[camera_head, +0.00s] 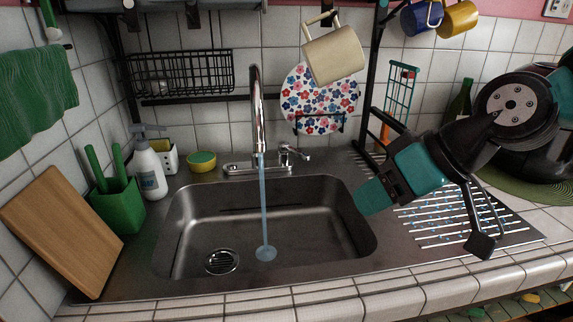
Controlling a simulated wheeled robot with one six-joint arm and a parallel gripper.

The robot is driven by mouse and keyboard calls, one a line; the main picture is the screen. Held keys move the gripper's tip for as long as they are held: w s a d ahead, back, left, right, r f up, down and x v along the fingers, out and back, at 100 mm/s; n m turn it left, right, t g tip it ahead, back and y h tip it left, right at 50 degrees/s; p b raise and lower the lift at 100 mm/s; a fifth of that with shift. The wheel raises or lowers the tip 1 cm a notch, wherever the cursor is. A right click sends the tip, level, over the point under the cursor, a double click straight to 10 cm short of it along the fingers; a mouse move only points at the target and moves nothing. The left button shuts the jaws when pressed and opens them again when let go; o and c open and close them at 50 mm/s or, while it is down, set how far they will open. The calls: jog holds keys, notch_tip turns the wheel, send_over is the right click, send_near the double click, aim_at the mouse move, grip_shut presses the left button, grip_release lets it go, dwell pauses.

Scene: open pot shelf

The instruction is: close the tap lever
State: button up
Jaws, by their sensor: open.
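The tap lever (293,150) is a small chrome handle on the right of the tap base (258,168), behind the sink. The tall chrome spout (257,105) stands over the basin, and a thin blue stream of water (264,205) runs from it to the basin floor. My gripper (425,185), teal and black, is open and hangs in front of the draining board, right of the lever. It is clearly apart from the lever in the picture. I see nothing held in it.
The steel sink (190,200) has a ribbed draining board (520,230) at right. A soap bottle (149,170), green container (118,205) and wooden board (62,232) stand left. A flowered plate (320,95) and beige mug (334,54) are behind and above the lever.

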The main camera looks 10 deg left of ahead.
jog(key=w+a+f+n+t+y+b, duration=0.1)
jog(key=w+a+f+t+y+b, duration=0.15)
jog(key=w, duration=0.65)
jog(key=w+a+f+t+y+b, duration=0.2)
jog(key=w+a+f, duration=0.2)
jog(key=w, duration=0.5)
jog(key=t+y+b, duration=0.2)
jog(key=t, duration=0.2)
send_near(288, 148)
jog(key=shift+s+d+f+h, duration=0.25)
jog(key=shift+s+d+f, duration=0.15)
jog(key=shift+s+d, duration=0.2)
jog(key=shift+w+a+t, duration=0.15)
jog(key=shift+w+t, duration=0.2)
jog(key=p+x, duration=0.1)
jog(key=x, duration=0.6)
jog(key=shift+p, duration=0.3)
grip_shut()
